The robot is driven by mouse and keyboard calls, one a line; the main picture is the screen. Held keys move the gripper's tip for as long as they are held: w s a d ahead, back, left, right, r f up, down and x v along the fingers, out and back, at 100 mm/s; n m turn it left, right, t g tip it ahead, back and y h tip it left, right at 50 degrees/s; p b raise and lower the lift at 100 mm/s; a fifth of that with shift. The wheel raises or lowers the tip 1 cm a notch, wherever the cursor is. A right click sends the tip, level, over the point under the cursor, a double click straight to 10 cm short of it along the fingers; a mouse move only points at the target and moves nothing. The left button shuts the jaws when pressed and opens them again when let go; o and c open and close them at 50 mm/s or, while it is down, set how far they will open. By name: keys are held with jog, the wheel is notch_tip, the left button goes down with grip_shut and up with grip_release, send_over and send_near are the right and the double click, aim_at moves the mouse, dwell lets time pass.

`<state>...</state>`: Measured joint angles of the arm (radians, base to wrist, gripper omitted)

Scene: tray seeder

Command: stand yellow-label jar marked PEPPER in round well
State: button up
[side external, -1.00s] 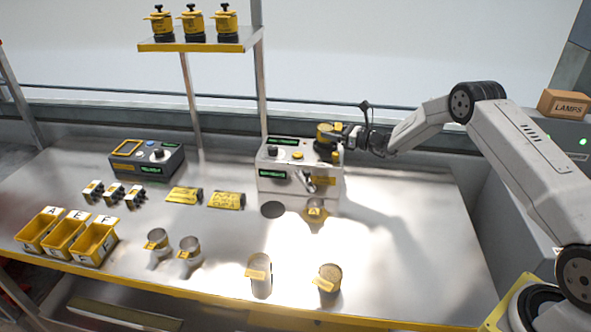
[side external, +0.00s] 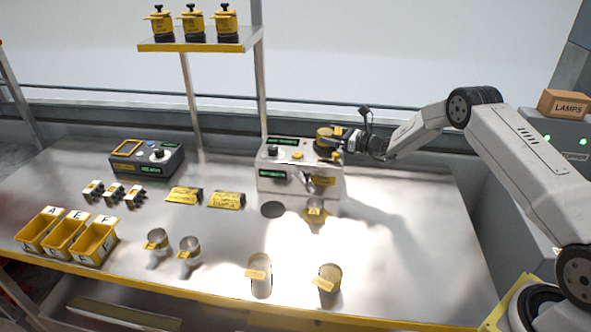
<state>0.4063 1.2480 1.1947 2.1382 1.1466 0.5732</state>
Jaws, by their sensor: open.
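Two jars with yellow labels stand near the table's front edge, a pale one (side external: 261,284) and a darker tan one (side external: 329,287). The lettering on both is too small to read, so I cannot tell which is PEPPER. A dark round spot (side external: 272,209), perhaps the round well, lies in the tabletop in front of the seeder machine (side external: 283,184); nothing stands on it. My gripper (side external: 340,143) is open beside a yellow-and-black canister (side external: 325,136) on the machine's top right. I cannot tell whether its fingers touch the canister.
A small labelled cup (side external: 315,213) stands in front of the machine. Seed packets (side external: 226,200) and a control box (side external: 146,160) lie further back. More canisters stand on the shelf (side external: 195,44).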

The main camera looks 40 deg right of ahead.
jog(key=shift+r, duration=0.1)
jog(key=v, duration=1.2)
dwell(0.4)
jog(key=s+a+n+g, duration=0.6)
jog(key=a, duration=0.3)
jog(key=s+a+n+g, duration=0.6)
jog(key=a+n, duration=0.1)
jog(key=a, duration=0.1)
jog(key=s+a+r+n+h, duration=0.1)
jog(key=s+n+h, duration=0.3)
jog(key=s+n, duration=0.4)
jog(key=s+a+r+n+g+h, duration=0.1)
jog(key=s+r+n+h, duration=0.2)
jog(key=s+n, duration=0.4)
jog(key=n+h, duration=0.1)
jog(key=n, duration=0.1)
jog(key=shift+s+n, duration=0.3)
jog(key=shift+s, duration=0.05)
